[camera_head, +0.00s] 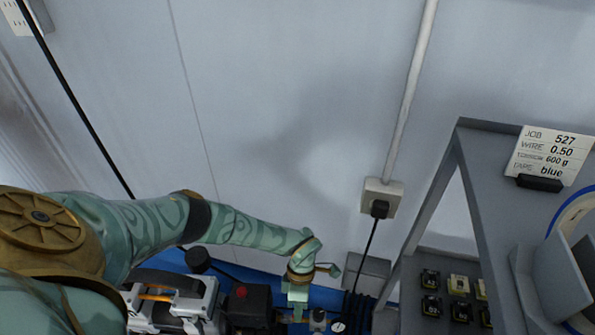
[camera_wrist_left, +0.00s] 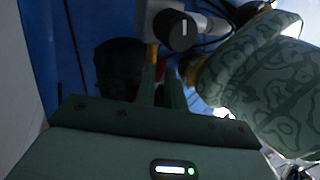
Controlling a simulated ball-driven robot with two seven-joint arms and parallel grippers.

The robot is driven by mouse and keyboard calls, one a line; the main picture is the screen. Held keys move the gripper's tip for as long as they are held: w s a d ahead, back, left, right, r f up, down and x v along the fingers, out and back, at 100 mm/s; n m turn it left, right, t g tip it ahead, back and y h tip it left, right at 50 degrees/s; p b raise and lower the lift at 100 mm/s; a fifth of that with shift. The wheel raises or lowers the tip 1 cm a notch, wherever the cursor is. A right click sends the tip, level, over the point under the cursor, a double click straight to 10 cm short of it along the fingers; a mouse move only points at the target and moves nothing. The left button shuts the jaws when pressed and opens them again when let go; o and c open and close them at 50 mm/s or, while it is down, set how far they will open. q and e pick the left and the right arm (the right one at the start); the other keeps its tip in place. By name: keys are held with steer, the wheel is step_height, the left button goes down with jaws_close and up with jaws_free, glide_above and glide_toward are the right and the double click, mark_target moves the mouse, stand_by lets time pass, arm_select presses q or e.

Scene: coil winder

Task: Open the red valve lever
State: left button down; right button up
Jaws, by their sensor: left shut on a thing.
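My left gripper (camera_head: 297,305) points down at the blue bench's back edge, beside a small metal fitting (camera_head: 318,319) with a round gauge (camera_head: 338,327). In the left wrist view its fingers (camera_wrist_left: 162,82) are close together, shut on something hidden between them. A grey fitting with a dark round end (camera_wrist_left: 180,32) is just beyond the fingertips. My right gripper is not in view.
A black box with a red top part (camera_head: 240,292) and a grey-white machine (camera_head: 172,303) stand left of the gripper. A grey shelf frame (camera_head: 432,200) rises at the right. A black cable hangs from a wall socket (camera_head: 382,198).

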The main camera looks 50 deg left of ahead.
arm_select(q)
steer(key=shift+w+a+n, duration=0.1)
steer(key=shift+a+n, duration=0.05)
steer(key=shift+n, duration=0.35)
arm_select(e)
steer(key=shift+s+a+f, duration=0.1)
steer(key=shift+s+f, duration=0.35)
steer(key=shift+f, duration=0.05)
arm_select(q)
steer(key=c, duration=1.5)
jaws_free()
steer(key=shift+o, duration=0.2)
steer(key=shift+r, duration=0.1)
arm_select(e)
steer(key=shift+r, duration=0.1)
arm_select(q)
steer(key=p+v, duration=0.6)
steer(key=v, duration=1)
steer(key=shift+a, duration=0.35)
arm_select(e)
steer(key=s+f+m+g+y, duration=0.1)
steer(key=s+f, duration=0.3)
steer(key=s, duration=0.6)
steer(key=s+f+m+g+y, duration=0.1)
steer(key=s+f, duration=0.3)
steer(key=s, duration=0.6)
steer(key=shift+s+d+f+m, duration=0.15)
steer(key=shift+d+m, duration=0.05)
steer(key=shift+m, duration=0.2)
